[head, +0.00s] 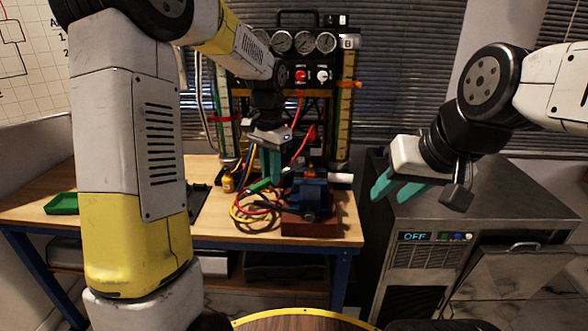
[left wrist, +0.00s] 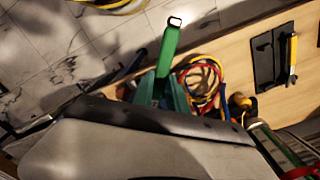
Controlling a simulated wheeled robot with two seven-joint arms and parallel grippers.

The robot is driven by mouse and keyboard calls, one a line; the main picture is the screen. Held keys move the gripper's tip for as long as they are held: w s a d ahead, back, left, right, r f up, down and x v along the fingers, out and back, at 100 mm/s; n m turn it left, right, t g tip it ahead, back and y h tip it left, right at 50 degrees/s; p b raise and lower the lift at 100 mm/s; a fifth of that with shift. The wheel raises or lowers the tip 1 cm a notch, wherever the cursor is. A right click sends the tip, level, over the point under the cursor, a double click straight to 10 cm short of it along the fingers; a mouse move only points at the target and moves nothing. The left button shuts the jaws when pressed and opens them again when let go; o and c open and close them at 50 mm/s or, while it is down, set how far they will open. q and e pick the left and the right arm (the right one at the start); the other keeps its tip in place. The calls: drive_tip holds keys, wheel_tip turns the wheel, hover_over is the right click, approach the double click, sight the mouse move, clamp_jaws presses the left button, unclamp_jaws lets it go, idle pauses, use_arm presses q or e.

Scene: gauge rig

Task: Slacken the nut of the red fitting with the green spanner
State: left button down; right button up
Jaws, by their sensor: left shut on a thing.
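My left gripper (head: 270,182) is over the back of the workbench, its teal fingers pointing down. It is shut on the green spanner (head: 261,186), whose green end shows low at the fingers. In the left wrist view the spanner (left wrist: 169,48) sticks out from the fingers, with a ring-shaped end. A small red-orange part (head: 311,169) shows at the top of the blue vise (head: 309,192), right of the left gripper; I cannot tell if it is the red fitting, and no nut is clear. My right gripper (head: 397,190) is open and empty, near the steel cabinet.
Coiled red, yellow and blue hoses (head: 250,208) lie left of the vise. The gauge panel (head: 300,62) rises behind. The steel cabinet (head: 480,205) stands to the right.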

sight(286, 169)
idle(0.4)
use_arm(q)
drive_tip(key=shift+w+d+f, duration=0.15)
drive_tip(key=shift+w+f, duration=0.05)
drive_tip(key=shift+f, duration=0.4)
drive_tip(key=shift+w+d+f, duration=0.15)
drive_tip(key=shift+w+f, duration=0.05)
drive_tip(key=shift+f, duration=0.35)
drive_tip(key=shift+w+d+f, duration=0.15)
drive_tip(key=shift+w+f, duration=0.05)
drive_tip(key=shift+f, duration=0.4)
drive_tip(key=shift+w, duration=0.1)
drive_tip(key=shift+w+d, duration=0.65)
drive_tip(key=shift+w, duration=0.15)
drive_tip(key=shift+w+d, duration=0.65)
drive_tip(key=shift+w, duration=0.2)
idle(0.6)
